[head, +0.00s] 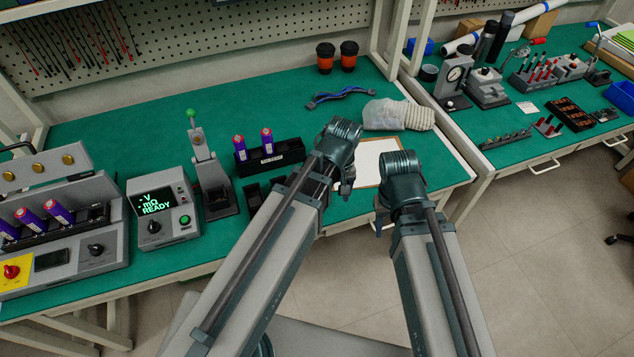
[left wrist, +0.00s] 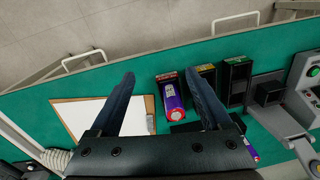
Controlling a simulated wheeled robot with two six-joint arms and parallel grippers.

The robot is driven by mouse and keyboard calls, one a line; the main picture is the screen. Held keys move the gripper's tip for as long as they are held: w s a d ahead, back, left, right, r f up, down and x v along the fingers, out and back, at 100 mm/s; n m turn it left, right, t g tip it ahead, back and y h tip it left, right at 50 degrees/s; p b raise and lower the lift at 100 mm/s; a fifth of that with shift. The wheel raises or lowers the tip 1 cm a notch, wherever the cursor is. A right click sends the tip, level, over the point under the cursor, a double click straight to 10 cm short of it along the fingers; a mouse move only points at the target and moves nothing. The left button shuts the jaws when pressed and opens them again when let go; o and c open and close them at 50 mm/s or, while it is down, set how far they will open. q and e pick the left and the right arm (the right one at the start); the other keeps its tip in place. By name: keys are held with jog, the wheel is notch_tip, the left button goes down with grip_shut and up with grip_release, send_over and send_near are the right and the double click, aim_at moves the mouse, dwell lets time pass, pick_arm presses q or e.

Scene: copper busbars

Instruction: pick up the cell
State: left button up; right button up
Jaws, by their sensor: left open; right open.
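Two purple cells with red ends, the left one (head: 239,149) and the right one (head: 267,141), stand in a black rack (head: 262,161) in the head view. In the left wrist view a purple cell (left wrist: 171,104) shows between my fingers, closer to the right finger. Part of another cell (left wrist: 251,149) shows beside the gripper body. My left gripper (left wrist: 160,78) is open and empty, its fingers apart from the cell. In the head view its fingers are mostly hidden by the wrist. My right gripper (head: 380,222) is open, low by the table's front edge, mostly hidden by its arm.
Black bins with red (left wrist: 167,77), yellow (left wrist: 205,70) and green (left wrist: 237,62) labels stand close by. A clipboard (left wrist: 92,118) lies beside them. A lever press (head: 211,180) and a READY meter (head: 163,207) stand left. More cells (head: 59,213) lie in the left fixture.

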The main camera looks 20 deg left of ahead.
pick_arm(q)
jog(key=w+a+r+n+p, duration=0.1)
jog(key=w+a+n, duration=0.1)
jog(key=n, duration=0.2)
jog(key=w+a+r+n+p, duration=0.1)
jog(key=w+a+n, duration=0.1)
jog(key=w+n, duration=0.1)
jog(key=w+a+r+n+p, duration=0.1)
jog(key=w+a+r+n, duration=0.1)
jog(key=n, duration=0.3)
jog(key=shift+w+a+h, duration=0.15)
jog(key=shift+a+h, duration=0.25)
jog(key=shift+a, duration=0.05)
jog(key=shift+w+a+n, duration=0.25)
jog(key=shift+a+n, duration=0.15)
jog(key=shift+n, duration=0.3)
notch_tip(320, 180, down, 9)
jog(key=b, duration=0.8)
jog(key=shift+r+b, duration=0.15)
jog(key=shift+b, duration=0.15)
jog(key=shift+d, duration=0.1)
jog(key=f+b, duration=0.5)
jog(key=shift+w+d+f, duration=0.15)
jog(key=shift+w+d, duration=0.05)
jog(key=shift+d, duration=0.1)
grip_shut()
